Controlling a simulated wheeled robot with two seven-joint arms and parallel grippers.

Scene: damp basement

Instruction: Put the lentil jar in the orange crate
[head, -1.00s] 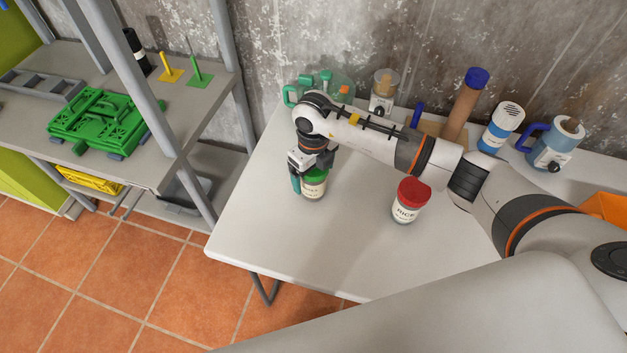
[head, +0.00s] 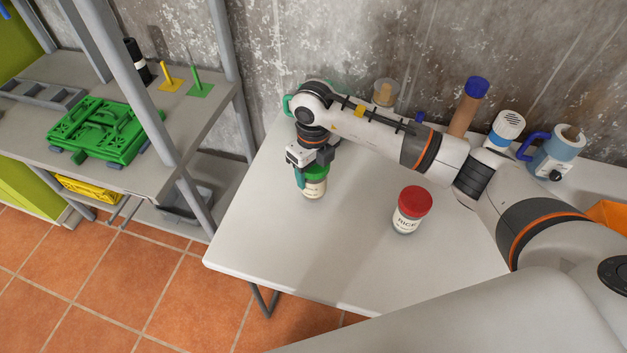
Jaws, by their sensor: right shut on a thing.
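A jar with a green lid and a pale label (head: 314,189) is at the left part of the white table; its label is too small to read, so I cannot confirm it is the lentil jar. My right gripper (head: 313,172) is above it and shut on it around the lid. The jar looks upright and seems slightly above the table top. The orange crate (head: 609,214) shows only in part at the right edge, partly hidden by my right arm. My left gripper is not in view.
A red-lidded rice jar (head: 410,211) stands on the white table (head: 265,232), right of the held jar. Along the wall are a brown bottle with a blue cap (head: 467,105), a white-and-blue container (head: 506,128) and a blue jug (head: 560,152). A grey shelf (head: 195,120) stands left.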

